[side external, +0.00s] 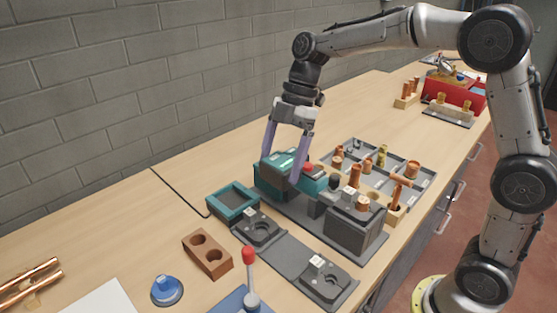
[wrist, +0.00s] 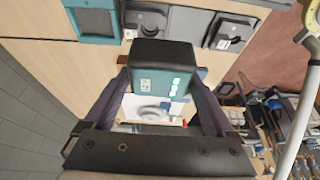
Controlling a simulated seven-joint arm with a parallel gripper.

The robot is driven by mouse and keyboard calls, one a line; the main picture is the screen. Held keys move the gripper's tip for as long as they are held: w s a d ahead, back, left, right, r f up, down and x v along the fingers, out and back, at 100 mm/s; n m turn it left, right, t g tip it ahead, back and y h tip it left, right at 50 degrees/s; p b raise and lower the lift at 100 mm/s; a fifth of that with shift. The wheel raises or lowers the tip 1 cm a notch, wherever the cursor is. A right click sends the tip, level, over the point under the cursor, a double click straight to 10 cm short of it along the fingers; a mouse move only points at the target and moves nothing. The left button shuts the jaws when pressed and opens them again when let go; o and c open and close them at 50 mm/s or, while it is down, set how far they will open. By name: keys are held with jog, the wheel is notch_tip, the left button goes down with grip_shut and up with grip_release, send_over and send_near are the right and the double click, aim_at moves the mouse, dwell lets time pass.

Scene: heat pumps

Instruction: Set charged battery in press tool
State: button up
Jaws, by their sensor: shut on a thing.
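My gripper (side external: 281,168) is shut on a teal and black battery (wrist: 158,82), with its purple fingers on either side of it. Lit green marks show on the battery's face in the wrist view. In the side view the battery (side external: 281,159) is at the teal press tool (side external: 314,182), which has a red button and lies on a dark grey stand. I cannot tell whether the battery touches the tool or is seated in it. The fingers hide part of both.
Two dark charger bays (side external: 258,229) (side external: 325,284) and a teal open tray (side external: 228,207) stand in front. A grey divided tray (side external: 423,186) of copper fittings is behind right. A brown block (side external: 207,254), a blue dome (side external: 167,290) and a red-knobbed lever (side external: 249,266) are nearer.

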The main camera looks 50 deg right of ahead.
aim_at(273, 158)
jog(key=r, duration=0.1)
jog(key=w, duration=0.1)
jog(key=r, duration=0.1)
jog(key=shift+w+d+r+n, duration=0.25)
jog(key=shift+w+r+n, duration=0.05)
jog(key=shift+r+n, duration=0.1)
jog(key=w+d+f, duration=0.2)
jog(key=w+d, duration=0.7)
jog(key=d, duration=0.1)
jog(key=shift+w+f+m, duration=0.35)
jog(key=shift+f+m, duration=0.05)
jog(key=shift+f, duration=2.3)
jog(key=shift+f, duration=0.4)
